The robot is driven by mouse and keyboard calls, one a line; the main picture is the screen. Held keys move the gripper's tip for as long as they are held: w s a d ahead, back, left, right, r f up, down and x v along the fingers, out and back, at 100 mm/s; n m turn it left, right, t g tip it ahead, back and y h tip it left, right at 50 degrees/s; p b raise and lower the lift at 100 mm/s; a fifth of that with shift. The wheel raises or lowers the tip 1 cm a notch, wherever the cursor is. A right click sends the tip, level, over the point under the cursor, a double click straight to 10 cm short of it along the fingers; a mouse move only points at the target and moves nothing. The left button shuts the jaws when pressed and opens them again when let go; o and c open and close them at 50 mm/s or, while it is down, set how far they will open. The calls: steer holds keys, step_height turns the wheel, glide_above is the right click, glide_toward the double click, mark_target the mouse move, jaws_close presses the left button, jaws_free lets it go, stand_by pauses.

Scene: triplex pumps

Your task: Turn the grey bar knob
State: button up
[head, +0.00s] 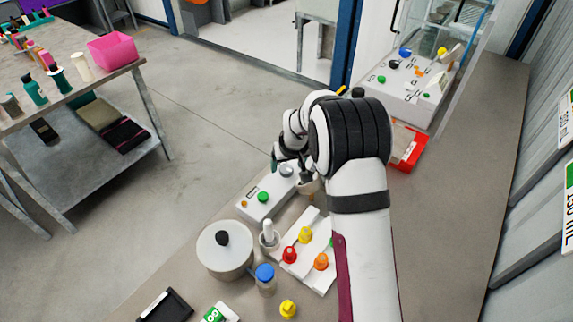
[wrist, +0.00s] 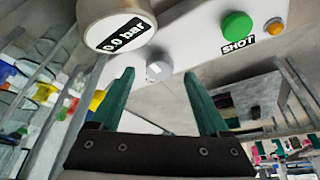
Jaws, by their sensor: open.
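The grey bar knob (wrist: 158,67) is a small round knob with a pale pointer mark on the white pump panel (wrist: 190,22). In the wrist view it shows in the gap between the green fingertips of my gripper (wrist: 159,75). My gripper is open and holds nothing; I cannot tell whether either finger touches the knob. A round gauge (wrist: 115,25) reading "0.0 bar" is beside the knob, near the left finger. In the head view the panel (head: 262,208) lies left of my arm, and my gripper is over its far end, partly hidden by the arm.
A green SHOT button (wrist: 237,25) and an orange button (wrist: 273,27) are on the same panel. A lidded pot (head: 224,258), a blue-capped bottle (head: 265,280) and a white rack (head: 318,272) with coloured caps stand nearby. Another control box (head: 405,100) is behind.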

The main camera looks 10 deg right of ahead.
mark_target(286, 171)
steer(key=shift+x, duration=1.2)
jaws_close()
